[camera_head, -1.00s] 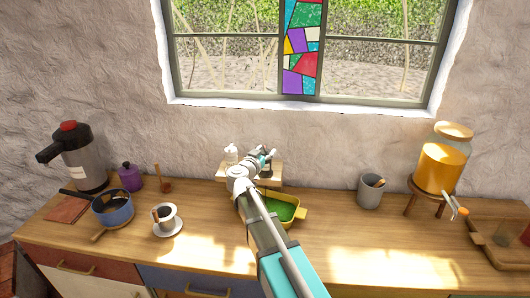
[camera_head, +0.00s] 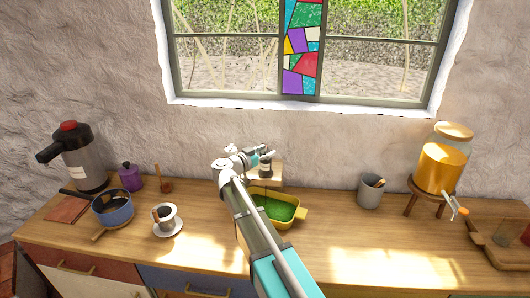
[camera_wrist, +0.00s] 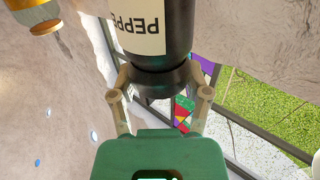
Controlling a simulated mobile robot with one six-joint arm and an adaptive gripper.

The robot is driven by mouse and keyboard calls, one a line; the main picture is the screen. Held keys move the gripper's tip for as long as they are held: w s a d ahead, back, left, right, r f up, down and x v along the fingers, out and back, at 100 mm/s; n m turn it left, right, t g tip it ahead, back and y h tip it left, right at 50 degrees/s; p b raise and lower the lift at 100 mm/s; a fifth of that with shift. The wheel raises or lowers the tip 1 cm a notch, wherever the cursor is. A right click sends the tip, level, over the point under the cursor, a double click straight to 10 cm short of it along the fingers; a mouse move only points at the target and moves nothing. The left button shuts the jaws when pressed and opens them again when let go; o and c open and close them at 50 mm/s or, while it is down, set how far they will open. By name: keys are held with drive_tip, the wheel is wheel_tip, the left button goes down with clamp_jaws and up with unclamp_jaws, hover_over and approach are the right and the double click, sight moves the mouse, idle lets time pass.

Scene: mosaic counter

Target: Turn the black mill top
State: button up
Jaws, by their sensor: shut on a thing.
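In the wrist view the mill (camera_wrist: 178,62) appears upside down, with a pale label reading "PEPPE". Its black top (camera_wrist: 158,82) lies between the two fingers of my gripper (camera_wrist: 161,88). My gripper (camera_head: 264,154) is shut on this top, one finger on each side. In the head view, the arm comes in from the left of the mill, and the fingers are small there.
A grey cup (camera_head: 369,193) and a juice dispenser (camera_head: 442,165) stand right. A white cup (camera_head: 165,215) and a blue pot (camera_head: 113,211) stand left.

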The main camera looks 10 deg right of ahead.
drive_tip(key=o, duration=1.2)
drive_tip(key=shift+a, duration=0.1)
drive_tip(key=shift+v, duration=5.95)
